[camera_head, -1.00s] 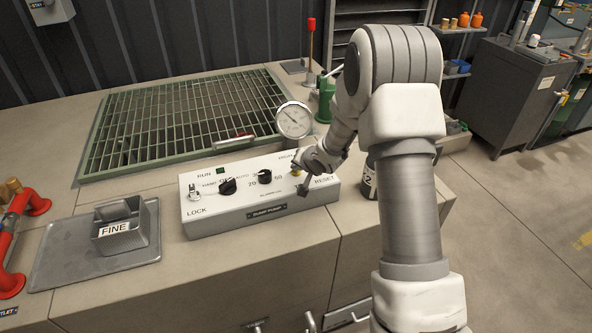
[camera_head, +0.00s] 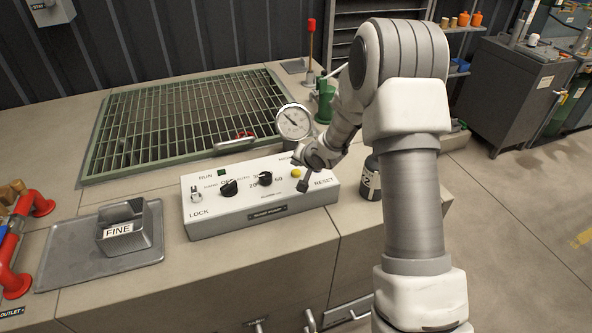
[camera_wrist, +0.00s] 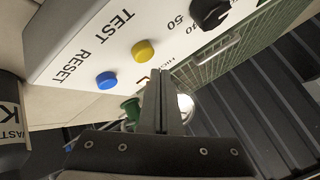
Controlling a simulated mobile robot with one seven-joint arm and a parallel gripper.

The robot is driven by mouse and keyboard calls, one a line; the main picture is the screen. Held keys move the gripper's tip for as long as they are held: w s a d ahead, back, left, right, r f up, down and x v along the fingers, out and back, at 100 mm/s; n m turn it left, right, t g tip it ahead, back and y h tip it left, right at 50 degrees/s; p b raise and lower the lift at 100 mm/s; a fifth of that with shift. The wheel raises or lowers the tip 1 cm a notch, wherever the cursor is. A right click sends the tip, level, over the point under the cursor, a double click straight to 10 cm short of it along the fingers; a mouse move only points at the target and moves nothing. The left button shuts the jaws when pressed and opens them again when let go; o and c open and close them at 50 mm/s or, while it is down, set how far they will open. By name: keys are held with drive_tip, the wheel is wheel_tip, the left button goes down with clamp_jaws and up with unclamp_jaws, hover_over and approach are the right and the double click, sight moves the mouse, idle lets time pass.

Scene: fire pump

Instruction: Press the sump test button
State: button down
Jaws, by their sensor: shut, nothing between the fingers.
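The white sump pump panel (camera_head: 262,215) sits on the bench. Its yellow button (camera_head: 296,173) shows just left of my gripper; in the wrist view the yellow button (camera_wrist: 143,51) lies beside the word TEST. A blue button (camera_wrist: 107,80) lies beside RESET in the wrist view; I cannot make it out in the head view. My gripper (camera_head: 303,187) is shut and empty, over the right end of the panel. In the wrist view my gripper's fingers (camera_wrist: 161,76) appear just below the yellow button, seemingly apart from it.
Black knobs (camera_head: 264,179) and a lock switch (camera_head: 196,194) share the panel. A round gauge (camera_head: 294,121) stands behind it. A green grating (camera_head: 180,120) lies behind, and a FINE bin (camera_head: 125,236) at left.

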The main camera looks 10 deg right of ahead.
drive_tip(key=shift+r+p, duration=1.65)
drive_tip(key=shift+r, duration=0.5)
drive_tip(key=shift+r, duration=0.15)
wheel_tip(320, 180, up, 11)
drive_tip(key=n+h, duration=0.1)
drive_tip(key=h, duration=0.1)
hover_over(297, 174)
drive_tip(key=s+d, duration=0.4)
drive_tip(key=s, duration=0.1)
drive_tip(key=s+d+r+n+h, duration=0.1)
drive_tip(key=s+d+r+h, duration=0.1)
drive_tip(key=s+r, duration=0.75)
drive_tip(key=s+a+r+n+g, duration=0.1)
drive_tip(key=s, duration=1.1)
drive_tip(key=s+a+r+n+g+y, duration=0.1)
drive_tip(key=s+r+n+g, duration=0.1)
drive_tip(key=s, duration=1)
drive_tip(key=shift+s+a+r+n, duration=0.25)
drive_tip(key=shift+a+n, duration=0.05)
drive_tip(key=shift+a, duration=0.05)
